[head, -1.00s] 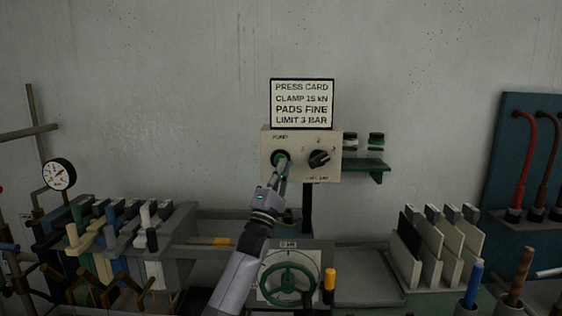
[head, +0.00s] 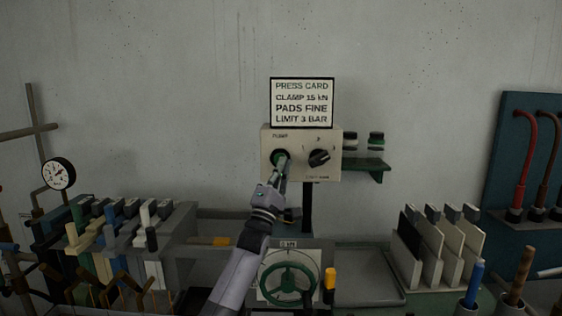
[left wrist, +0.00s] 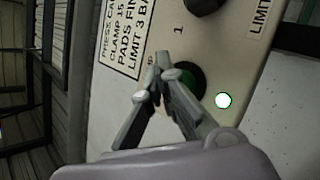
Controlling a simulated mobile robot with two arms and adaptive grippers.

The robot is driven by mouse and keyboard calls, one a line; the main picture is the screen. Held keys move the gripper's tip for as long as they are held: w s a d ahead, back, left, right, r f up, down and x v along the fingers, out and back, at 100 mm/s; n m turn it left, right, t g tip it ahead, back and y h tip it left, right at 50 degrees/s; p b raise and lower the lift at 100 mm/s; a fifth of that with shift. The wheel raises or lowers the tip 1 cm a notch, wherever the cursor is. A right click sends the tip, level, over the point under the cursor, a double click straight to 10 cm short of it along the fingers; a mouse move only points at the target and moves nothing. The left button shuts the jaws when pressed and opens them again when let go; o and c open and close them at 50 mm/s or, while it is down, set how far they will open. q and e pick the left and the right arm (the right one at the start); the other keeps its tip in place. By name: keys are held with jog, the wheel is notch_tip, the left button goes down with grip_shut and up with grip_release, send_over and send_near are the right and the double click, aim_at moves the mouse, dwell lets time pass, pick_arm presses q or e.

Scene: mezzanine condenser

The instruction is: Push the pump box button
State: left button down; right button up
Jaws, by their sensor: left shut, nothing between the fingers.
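The pump box (head: 330,170) is a cream box on a post in the middle of the head view. Its round green button (head: 276,157), with a dark collar, is on the left of its face, below the word PUMP. My left gripper (head: 285,160) is shut and empty, with its fingertips in front of the button. In the left wrist view the fingertips (left wrist: 163,60) overlap the green button (left wrist: 189,76) and hide part of it. I cannot tell whether they touch it. My right gripper is not in view.
A black selector knob (head: 319,158) sits right of the button. A press card (head: 302,103) stands above the box. A lit round lamp (left wrist: 223,100) shows near the button in the wrist view. Below are a green handwheel (head: 288,283) and racks of pads (head: 440,245).

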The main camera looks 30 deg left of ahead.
pick_arm(q)
jog(key=shift+w+a+b, duration=0.3)
jog(key=shift+w+b, duration=0.15)
jog(key=shift+w, duration=0.05)
dwell(0.8)
jog(key=shift+r, duration=0.1)
jog(key=shift+s+d+p, duration=0.3)
jog(key=shift+s, duration=0.2)
jog(key=shift+s+d+p, duration=0.25)
jog(key=shift+s+p, duration=0.05)
jog(key=shift+s, duration=0.15)
jog(key=shift+s+d+p, duration=0.5)
jog(key=shift+s, duration=0.35)
jog(key=shift+s+d+p, duration=0.5)
jog(key=shift+s+d, duration=0.05)
jog(key=shift+s, duration=0.3)
jog(key=shift+s+d+p, duration=0.5)
jog(key=shift+s, duration=0.35)
